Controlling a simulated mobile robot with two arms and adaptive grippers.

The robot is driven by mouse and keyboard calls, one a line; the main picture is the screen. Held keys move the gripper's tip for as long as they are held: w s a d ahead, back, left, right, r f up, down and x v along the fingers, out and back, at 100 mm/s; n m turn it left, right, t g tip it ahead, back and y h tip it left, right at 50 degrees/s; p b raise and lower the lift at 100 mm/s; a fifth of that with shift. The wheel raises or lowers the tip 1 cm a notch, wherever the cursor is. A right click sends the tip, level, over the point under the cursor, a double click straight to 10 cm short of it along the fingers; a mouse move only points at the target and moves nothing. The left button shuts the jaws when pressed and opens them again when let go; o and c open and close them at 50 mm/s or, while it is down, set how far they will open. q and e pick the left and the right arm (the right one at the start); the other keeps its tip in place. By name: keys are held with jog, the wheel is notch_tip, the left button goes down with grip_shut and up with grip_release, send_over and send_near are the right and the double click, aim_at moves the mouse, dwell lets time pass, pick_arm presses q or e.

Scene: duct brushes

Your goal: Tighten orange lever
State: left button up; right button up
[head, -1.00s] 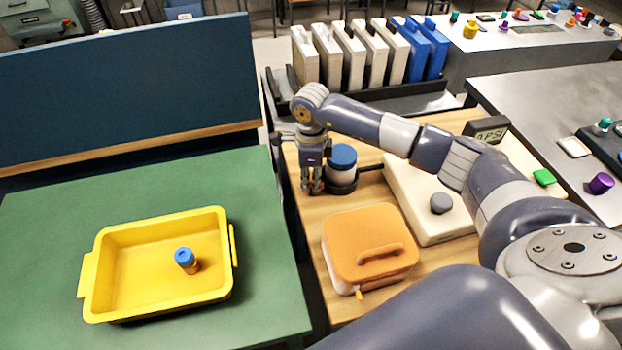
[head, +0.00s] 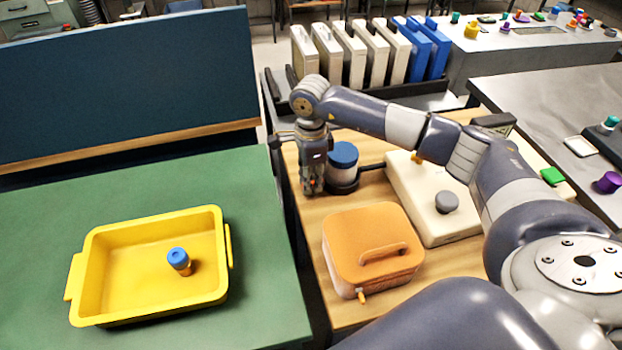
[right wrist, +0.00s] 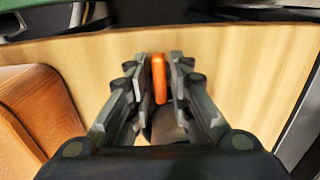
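The orange lever (right wrist: 159,78) shows in the right wrist view as a narrow upright bar between my two fingers. In the head view my right gripper (head: 313,190) points down at the left edge of the wooden bench, just left of a blue-lidded jar. The fingers hide the lever there. My left gripper is out of view.
The blue-lidded jar (head: 343,163) stands close to the gripper. An orange case (head: 355,240) sits nearer on the wooden bench. A cream box with a grey knob (head: 447,202) lies to the right. A yellow tray (head: 100,300) is on the green table at left.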

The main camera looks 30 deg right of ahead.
notch_tip(320, 180, up, 12)
dwell(0.7)
dwell(0.4)
